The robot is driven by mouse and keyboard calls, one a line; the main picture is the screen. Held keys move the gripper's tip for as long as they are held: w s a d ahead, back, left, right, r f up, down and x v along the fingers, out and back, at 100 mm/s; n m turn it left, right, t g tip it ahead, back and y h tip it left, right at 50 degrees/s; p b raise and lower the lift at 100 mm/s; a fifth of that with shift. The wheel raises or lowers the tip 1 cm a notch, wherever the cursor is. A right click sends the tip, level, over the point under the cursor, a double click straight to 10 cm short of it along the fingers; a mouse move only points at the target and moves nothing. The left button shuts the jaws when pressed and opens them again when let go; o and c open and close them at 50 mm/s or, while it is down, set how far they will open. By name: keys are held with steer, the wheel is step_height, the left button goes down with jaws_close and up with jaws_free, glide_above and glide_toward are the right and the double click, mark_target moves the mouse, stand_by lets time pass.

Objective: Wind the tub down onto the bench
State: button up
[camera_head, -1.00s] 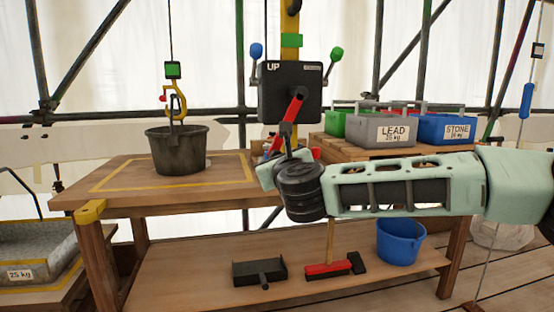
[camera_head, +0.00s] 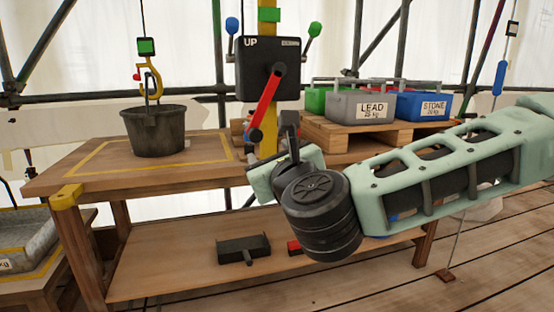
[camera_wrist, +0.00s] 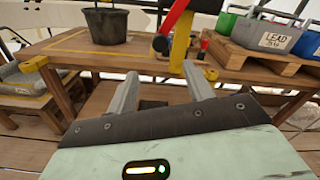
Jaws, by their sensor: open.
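The dark tub (camera_head: 152,133) hangs upright from a yellow hook (camera_head: 150,82) over the bench (camera_head: 100,165), within a yellow outline. I cannot tell whether its base touches the wood. The winch box (camera_head: 268,68), marked UP, sits on a yellow post and carries a red crank (camera_head: 266,105) pointing down and slightly left. My gripper (camera_head: 290,125) is open and empty, just right of the crank's lower end. In the wrist view, the fingers (camera_wrist: 160,78) are spread, and the crank's dark grip end (camera_wrist: 161,44) shows beyond them, apart from them.
Grey LEAD (camera_head: 361,106) and blue STONE (camera_head: 422,106) weights stand with a green one on a pallet (camera_head: 340,134) right of the winch. A dark tool (camera_head: 243,248) lies on the lower shelf. A 25 kg block (camera_head: 30,245) stands at left.

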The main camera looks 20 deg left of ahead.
steer(key=shift+v, duration=1.75)
